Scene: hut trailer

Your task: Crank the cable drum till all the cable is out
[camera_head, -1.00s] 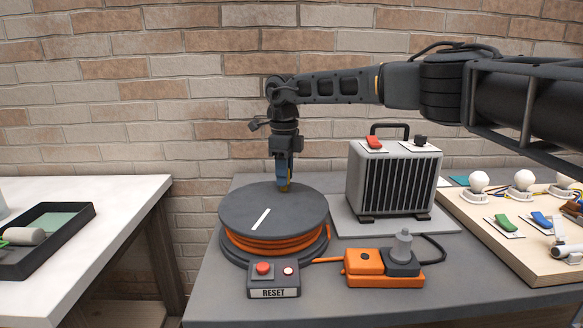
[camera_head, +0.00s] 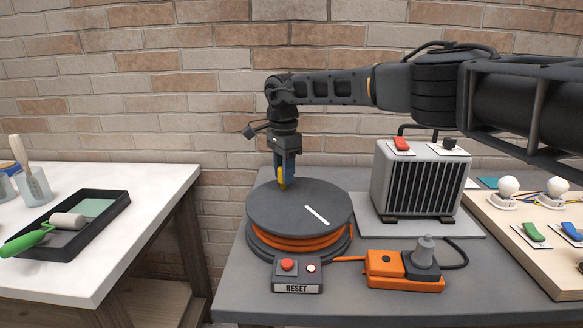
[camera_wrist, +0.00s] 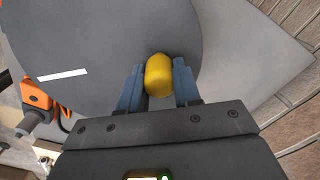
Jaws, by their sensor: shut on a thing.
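The cable drum (camera_head: 285,205) lies flat on the grey table, its dark round top bearing a white stripe. Orange cable (camera_head: 295,243) shows wound around it under the top disc. My gripper (camera_head: 282,184) points down at the far left part of the drum top. In the wrist view my gripper (camera_wrist: 159,82) is shut on a yellow crank knob (camera_wrist: 159,75), one blue finger on each side. The knob also shows in the head view (camera_head: 282,178). An orange socket block (camera_head: 385,265) with a grey plug (camera_head: 424,252) stands right of the drum, joined by orange cable.
A control box marked RESET (camera_head: 297,274) with a red button stands in front of the drum. A grey heater-like box (camera_head: 420,180) stands to the right, near my arm. A white table (camera_head: 95,270) with a paint tray (camera_head: 103,204) is at left, across a gap.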

